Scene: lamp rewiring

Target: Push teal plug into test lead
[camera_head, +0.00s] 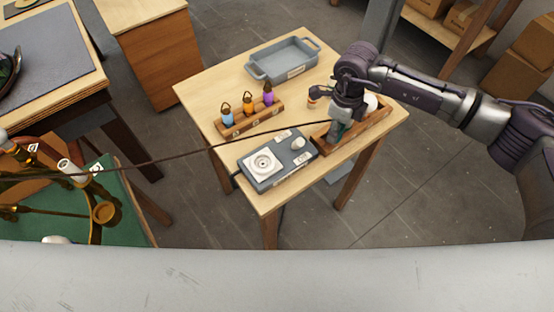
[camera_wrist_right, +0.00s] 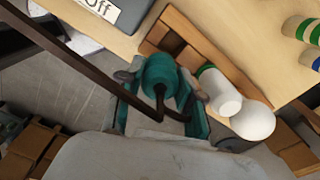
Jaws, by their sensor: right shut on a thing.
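The teal plug (camera_wrist_right: 160,76) is between the two fingers of my right gripper (camera_wrist_right: 160,104) in the wrist view, with a dark cord coming out of it. In the head view my right gripper (camera_head: 337,131) is over the near left end of a wooden tray (camera_head: 369,136) and mostly hides the plug. The dark cord (camera_head: 180,155) runs from there leftward toward a brass lamp (camera_head: 105,212). A grey tester box (camera_head: 290,176) with a white round socket stands left of the gripper. I cannot clearly make out the test lead. My left gripper is not in view.
A white bulb (camera_wrist_right: 253,121) lies in the wooden tray close to my right fingers. A rack (camera_head: 250,121) with blue, orange and purple pieces stands behind the tester box. A grey bin (camera_head: 284,60) is at the table's back. Bare tabletop (camera_head: 215,85) lies left of it.

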